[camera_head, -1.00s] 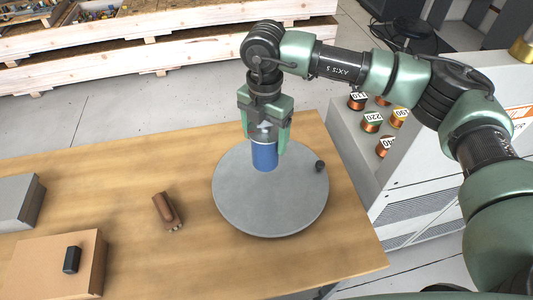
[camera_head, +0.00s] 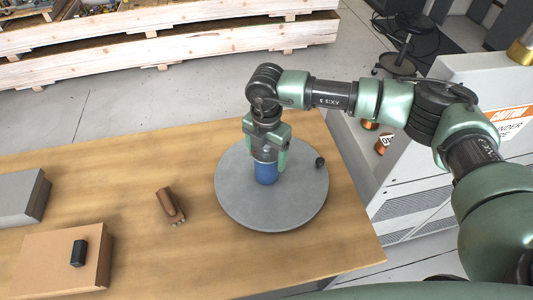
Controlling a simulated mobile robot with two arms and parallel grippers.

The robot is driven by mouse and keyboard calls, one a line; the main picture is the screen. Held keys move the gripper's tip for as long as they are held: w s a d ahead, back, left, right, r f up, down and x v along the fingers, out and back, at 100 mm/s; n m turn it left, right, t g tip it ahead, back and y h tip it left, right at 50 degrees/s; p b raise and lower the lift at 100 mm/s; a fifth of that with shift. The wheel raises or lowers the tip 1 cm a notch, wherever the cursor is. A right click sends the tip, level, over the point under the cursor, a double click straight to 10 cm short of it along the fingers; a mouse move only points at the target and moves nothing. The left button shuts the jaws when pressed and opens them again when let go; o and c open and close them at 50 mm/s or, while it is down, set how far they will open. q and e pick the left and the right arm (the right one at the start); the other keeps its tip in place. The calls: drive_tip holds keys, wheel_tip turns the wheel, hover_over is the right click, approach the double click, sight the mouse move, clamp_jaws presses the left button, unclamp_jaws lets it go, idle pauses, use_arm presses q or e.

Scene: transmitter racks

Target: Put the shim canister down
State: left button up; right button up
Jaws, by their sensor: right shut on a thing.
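The shim canister (camera_head: 266,174) is a blue cylinder with a clear or pale upper part. It stands upright at the round grey turntable (camera_head: 245,208), over its middle; I cannot tell for sure whether its base touches the surface. My right gripper (camera_head: 266,152) comes down from above and is shut on the canister's upper part, hiding its top. My left gripper is not in view.
A small dark knob (camera_head: 320,162) sits at the turntable's right rim. A brown cylindrical part (camera_head: 169,203) lies left on the wooden table (camera_head: 190,265). A cardboard box (camera_head: 50,265) and a grey box (camera_head: 15,198) stand farther left. A grey cabinet (camera_head: 415,190) stands right.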

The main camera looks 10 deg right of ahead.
drive_tip(key=o, duration=1.9)
drive_tip(key=shift+f, duration=0.1)
drive_tip(key=shift+c, duration=0.2)
drive_tip(key=shift+r, duration=0.45)
wheel_tip(320, 180, up, 11)
drive_tip(key=b, duration=0.3)
drive_tip(key=shift+f, duration=0.2)
drive_tip(key=shift+r, duration=0.45)
drive_tip(key=shift+s+f, duration=0.1)
